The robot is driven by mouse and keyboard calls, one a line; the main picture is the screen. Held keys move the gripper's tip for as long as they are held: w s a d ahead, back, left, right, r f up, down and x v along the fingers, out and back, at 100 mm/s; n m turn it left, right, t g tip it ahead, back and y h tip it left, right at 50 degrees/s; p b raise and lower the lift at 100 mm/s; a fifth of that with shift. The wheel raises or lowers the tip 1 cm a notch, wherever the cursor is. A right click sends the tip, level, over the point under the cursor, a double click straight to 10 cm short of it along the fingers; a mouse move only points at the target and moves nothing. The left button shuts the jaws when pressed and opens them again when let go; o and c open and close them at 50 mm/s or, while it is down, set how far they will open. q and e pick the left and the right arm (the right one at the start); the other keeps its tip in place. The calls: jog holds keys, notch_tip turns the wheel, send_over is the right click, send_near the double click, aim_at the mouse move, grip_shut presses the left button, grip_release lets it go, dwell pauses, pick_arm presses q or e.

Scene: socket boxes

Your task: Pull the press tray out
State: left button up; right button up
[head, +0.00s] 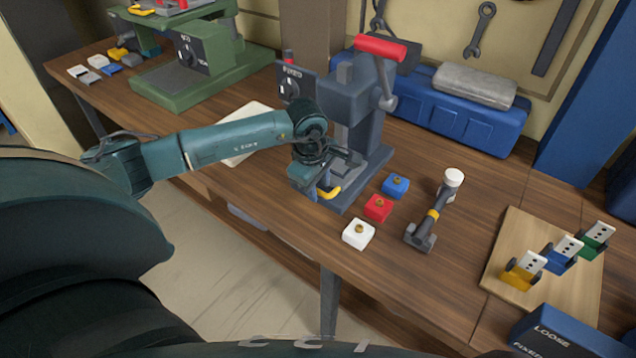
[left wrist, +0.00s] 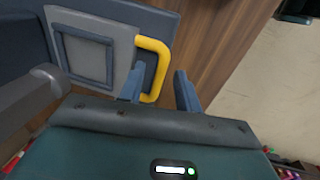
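The press (head: 357,115) is a dark grey machine with a red-gripped lever, standing on the wooden table. Its tray (left wrist: 126,33) is a light grey plate with a square recessed frame in the left wrist view. The tray's yellow handle (left wrist: 154,47) sticks out at its front edge and also shows in the head view (head: 330,194). My left gripper (head: 322,172) is at the front of the press, right over the handle. In the left wrist view its fingers (left wrist: 159,88) are apart, with part of the handle between them. Contact cannot be told. My right gripper is out of view.
White (head: 358,234), red (head: 378,208) and blue (head: 396,186) blocks and a mallet (head: 433,212) lie right of the press. A board (head: 497,262) with coloured holders is further right. A green press (head: 190,80) stands back left.

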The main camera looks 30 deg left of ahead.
pick_arm(q)
grip_shut()
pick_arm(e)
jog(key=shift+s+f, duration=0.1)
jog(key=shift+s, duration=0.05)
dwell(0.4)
